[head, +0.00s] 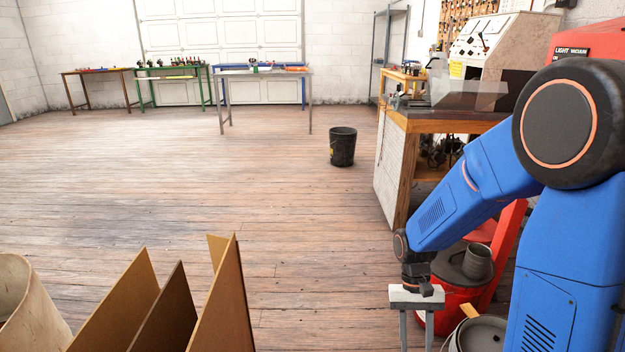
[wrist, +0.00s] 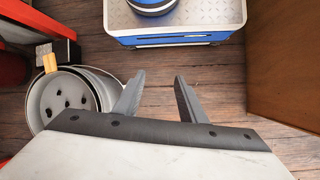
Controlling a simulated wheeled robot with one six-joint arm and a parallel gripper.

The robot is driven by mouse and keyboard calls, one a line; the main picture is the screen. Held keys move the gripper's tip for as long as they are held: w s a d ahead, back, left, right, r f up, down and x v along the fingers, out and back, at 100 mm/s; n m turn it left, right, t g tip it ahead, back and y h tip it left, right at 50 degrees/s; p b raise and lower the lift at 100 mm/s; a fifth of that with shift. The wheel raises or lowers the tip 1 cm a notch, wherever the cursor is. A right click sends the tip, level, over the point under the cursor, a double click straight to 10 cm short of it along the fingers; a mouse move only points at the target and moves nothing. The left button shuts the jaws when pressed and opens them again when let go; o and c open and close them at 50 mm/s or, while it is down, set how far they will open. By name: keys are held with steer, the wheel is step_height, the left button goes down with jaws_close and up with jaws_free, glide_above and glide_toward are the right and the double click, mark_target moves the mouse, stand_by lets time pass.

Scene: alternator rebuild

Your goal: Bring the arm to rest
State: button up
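My gripper (head: 416,338) hangs at the end of my blue arm, low at the lower right of the head view, pointing down. In the wrist view its two grey fingers (wrist: 160,76) stand well apart with only wooden floor between them. Nothing is held. My arm is bent, with its forearm sloping down to the left from the large black joint at the right edge.
A pale bucket (wrist: 45,99) with a perforated inside stands left of the fingers. A red bin (head: 453,301) stands behind my gripper. A workbench (head: 392,165) is beyond. Brown panels (head: 222,310) stand at lower left. The middle floor is clear, with a black bucket (head: 342,147).

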steer(key=s+d+r+n+t, duration=0.1)
steer(key=s+r+t, duration=0.4)
steer(key=r, duration=0.5)
steer(key=s+d+r+n+t, duration=0.1)
steer(key=s+r+t, duration=0.3)
steer(key=s+r, duration=0.4)
steer(key=shift+s+d+r+t+y, duration=0.35)
steer(key=shift+d+r, duration=0.25)
steer(key=shift+r, duration=1.2)
